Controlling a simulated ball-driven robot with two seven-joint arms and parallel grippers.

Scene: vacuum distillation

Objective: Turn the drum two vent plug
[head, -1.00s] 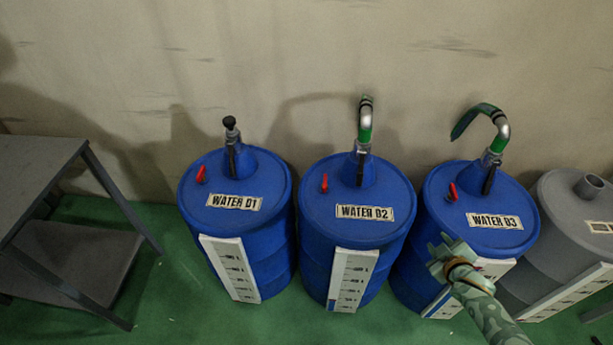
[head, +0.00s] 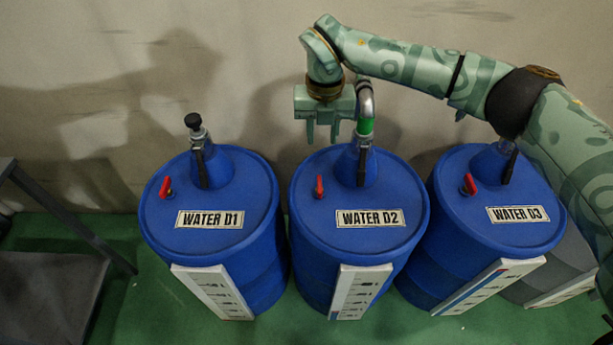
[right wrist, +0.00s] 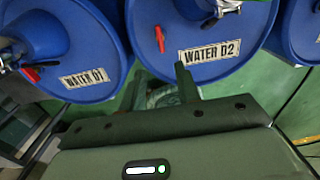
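The drum labelled WATER D2 (head: 360,235) is blue and stands in the middle of the head view. Its small red vent plug (head: 319,187) stands up on the left part of the lid. The plug also shows in the right wrist view (right wrist: 160,40). My right gripper (head: 322,132) hangs fingers down, above and behind the plug in the picture, left of the drum's bent pipe (head: 365,105). Its two fingers are apart with nothing between them. It does not touch the plug. My left gripper is not in view.
Blue drums WATER D1 (head: 215,240) and WATER D3 (head: 500,235) stand either side, with red plugs of their own. D1 carries a black-knobbed fitting (head: 194,125). My right arm crosses above D3. A grey table (head: 50,275) stands at left, and the wall is behind.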

